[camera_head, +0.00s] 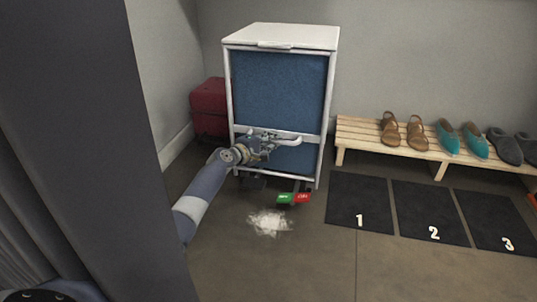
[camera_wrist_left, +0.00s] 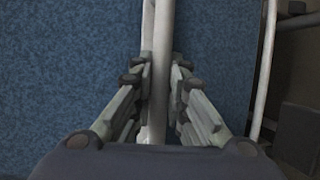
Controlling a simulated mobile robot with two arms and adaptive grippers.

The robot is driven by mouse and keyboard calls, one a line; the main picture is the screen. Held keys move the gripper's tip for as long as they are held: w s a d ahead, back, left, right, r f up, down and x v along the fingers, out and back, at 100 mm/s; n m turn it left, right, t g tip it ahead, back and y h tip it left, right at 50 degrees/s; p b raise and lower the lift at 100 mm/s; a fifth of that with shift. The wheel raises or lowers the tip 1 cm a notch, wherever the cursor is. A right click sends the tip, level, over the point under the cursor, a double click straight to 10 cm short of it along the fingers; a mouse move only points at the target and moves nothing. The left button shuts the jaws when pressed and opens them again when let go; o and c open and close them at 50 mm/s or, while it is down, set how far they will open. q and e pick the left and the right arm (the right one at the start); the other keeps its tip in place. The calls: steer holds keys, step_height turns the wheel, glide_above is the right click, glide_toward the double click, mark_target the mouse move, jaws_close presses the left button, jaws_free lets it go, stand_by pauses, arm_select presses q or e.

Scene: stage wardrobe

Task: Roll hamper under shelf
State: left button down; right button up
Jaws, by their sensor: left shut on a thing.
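The hamper (camera_head: 279,90) is a tall blue fabric box in a white frame with a white lid, standing in the middle of the head view. A white handle bar (camera_head: 290,141) runs across its front. My left gripper (camera_head: 270,141) is shut on this bar; in the left wrist view the bar (camera_wrist_left: 160,70) passes between the fingers, with blue fabric behind. Green and red pedals (camera_head: 293,198) show at the hamper's foot. The low wooden slatted shelf (camera_head: 365,138) stands to the right by the wall, with shoes on top. My right gripper is not in view.
A dark red case (camera_head: 209,108) stands behind the hamper at left. Black floor mats marked 1 (camera_head: 358,200), 2 (camera_head: 429,212) and 3 (camera_head: 495,222) lie before the shelf. A white patch (camera_head: 269,222) is on the floor before the hamper. A dark panel fills the left.

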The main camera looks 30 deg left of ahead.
arm_select(q)
steer(key=shift+w+a, duration=0.15)
steer(key=shift+w, duration=0.4)
steer(key=c, duration=1.6)
jaws_free()
steer(key=shift+o, duration=0.2)
steer(key=shift+s, duration=0.1)
steer(key=v, duration=1.1)
steer(key=shift+s, duration=0.4)
steer(key=shift+a, duration=0.1)
